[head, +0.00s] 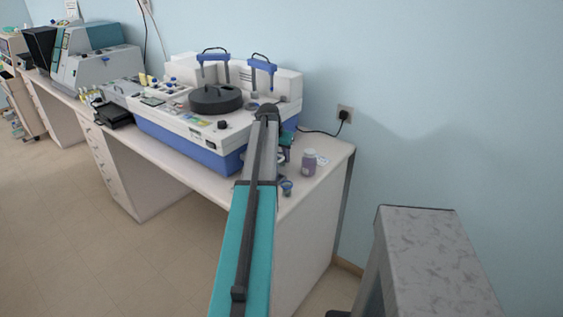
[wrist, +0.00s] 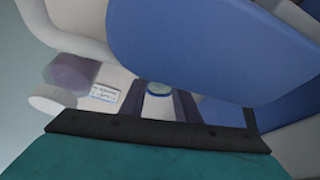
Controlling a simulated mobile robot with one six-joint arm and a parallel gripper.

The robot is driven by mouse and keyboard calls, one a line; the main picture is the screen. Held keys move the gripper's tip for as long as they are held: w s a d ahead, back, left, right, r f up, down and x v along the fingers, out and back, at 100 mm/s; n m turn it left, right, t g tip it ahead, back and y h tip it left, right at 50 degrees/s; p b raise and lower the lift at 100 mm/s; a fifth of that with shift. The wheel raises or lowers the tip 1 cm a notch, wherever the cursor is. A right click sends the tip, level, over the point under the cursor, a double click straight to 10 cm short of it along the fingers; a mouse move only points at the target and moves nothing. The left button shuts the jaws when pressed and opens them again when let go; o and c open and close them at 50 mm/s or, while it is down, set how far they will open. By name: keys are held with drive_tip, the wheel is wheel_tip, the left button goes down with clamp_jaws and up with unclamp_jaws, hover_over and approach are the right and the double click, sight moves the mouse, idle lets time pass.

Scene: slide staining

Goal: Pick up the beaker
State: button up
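In the head view my gripper (head: 284,153) is low over the right end of the bench, beside the staining machine, partly hidden by my arm. The beaker is not clear there.
A purple jar with a white cap (head: 308,163) stands close to the right, with a small label (wrist: 105,94) by it. The blue and white machine (head: 190,140) stands close on the other side. A small blue-grey item (head: 287,187) shows near the bench's front edge.

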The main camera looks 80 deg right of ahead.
drive_tip(key=shift+r, duration=0.1)
drive_tip(key=shift+r+b, duration=1.1)
drive_tip(key=shift+r, duration=3.8)
